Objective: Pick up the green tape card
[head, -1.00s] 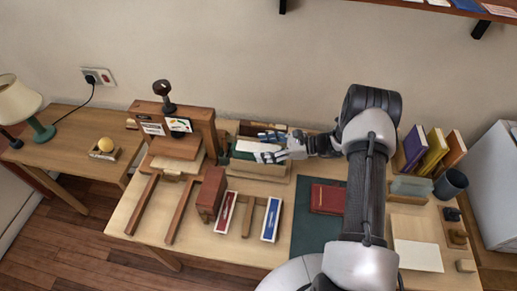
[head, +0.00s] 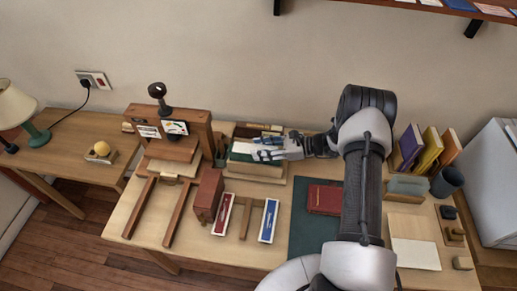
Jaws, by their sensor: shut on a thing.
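My gripper (head: 264,147) reaches in from the right over an open wooden tray (head: 262,179) at the back middle of the desk. Its fingers are closed together at a pale, white-topped card with green along its lower edge, which I take to be the green tape card (head: 243,148). The fingers cover part of the card, and it is too small to read. The card is still at the tray, and I cannot tell whether it is clear of what lies under it. Blue items show just behind the fingers.
A wooden press (head: 170,145) stands left of the tray. A red book (head: 325,199) lies on a green mat (head: 305,239). Upright books (head: 432,150) stand right.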

